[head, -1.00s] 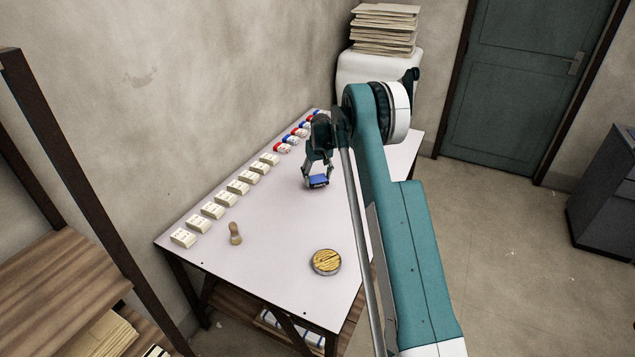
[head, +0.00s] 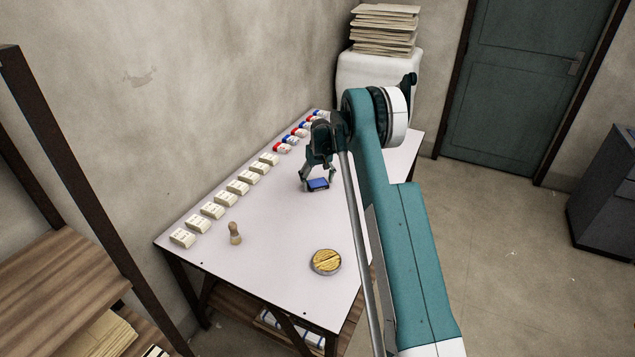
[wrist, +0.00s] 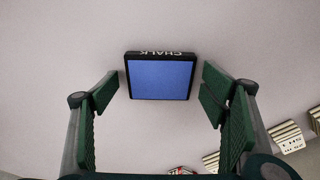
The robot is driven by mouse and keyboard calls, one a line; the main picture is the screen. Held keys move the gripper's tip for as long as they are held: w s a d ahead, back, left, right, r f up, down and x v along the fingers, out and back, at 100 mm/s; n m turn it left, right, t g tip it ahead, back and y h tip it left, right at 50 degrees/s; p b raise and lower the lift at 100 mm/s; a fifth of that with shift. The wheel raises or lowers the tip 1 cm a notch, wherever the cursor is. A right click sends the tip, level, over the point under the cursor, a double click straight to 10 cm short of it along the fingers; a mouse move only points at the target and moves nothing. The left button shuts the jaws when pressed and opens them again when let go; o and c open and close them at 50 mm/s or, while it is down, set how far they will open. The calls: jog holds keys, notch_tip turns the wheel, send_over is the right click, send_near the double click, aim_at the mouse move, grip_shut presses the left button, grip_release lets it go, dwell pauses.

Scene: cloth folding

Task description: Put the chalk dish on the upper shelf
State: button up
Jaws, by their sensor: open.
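The chalk dish (head: 318,184) is a small square with a blue inside and a black rim. It lies on the white tabletop (head: 285,225) below my gripper (head: 318,182). In the wrist view the dish (wrist: 160,80) shows CHALK on its rim, upside down. My gripper (wrist: 160,105) is open there, with one green-padded finger on each side of the dish and a visible gap at both sides. A wooden rack stands at the left, with an upper board (head: 60,285) whose front part is in view and bare.
A row of cream blocks (head: 227,195) and several red, white and blue pieces (head: 295,135) line the wall edge. A wooden peg (head: 235,233) and a round tin with yellow contents (head: 326,262) stand nearer. The tabletop between them is clear.

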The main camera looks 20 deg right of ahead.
aim_at(318, 186)
jog(key=shift+r, duration=0.15)
notch_tip(318, 186, up, 12)
jog(key=s+p, duration=0.1)
jog(key=p, duration=0.1)
jog(key=shift+s, duration=0.4)
dwell(0.7)
jog(key=s+a+r+t, duration=0.1)
jog(key=s+a+r, duration=0.2)
jog(key=s+r, duration=0.45)
jog(key=s+a+r, duration=0.3)
jog(key=s+r, duration=0.2)
jog(key=r, duration=0.5)
jog(key=s+a+r+t, duration=0.1)
jog(key=s+a+r, duration=0.1)
jog(key=s+r, duration=0.55)
jog(key=s+a+r+t, duration=0.1)
jog(key=s+a+r, duration=0.25)
jog(key=s, duration=0.65)
jog(key=s+a+r, duration=0.2)
jog(key=s+a, duration=0.1)
jog(key=s, duration=1.5)
jog(key=s+a+f+t, duration=0.1)
jog(key=s+f, duration=0.2)
jog(key=s, duration=0.6)
jog(key=s+a+f+t, duration=0.1)
jog(key=s+f, duration=0.2)
jog(key=s, duration=0.6)
jog(key=shift+a+f, duration=0.25)
jog(key=shift+f, duration=0.15)
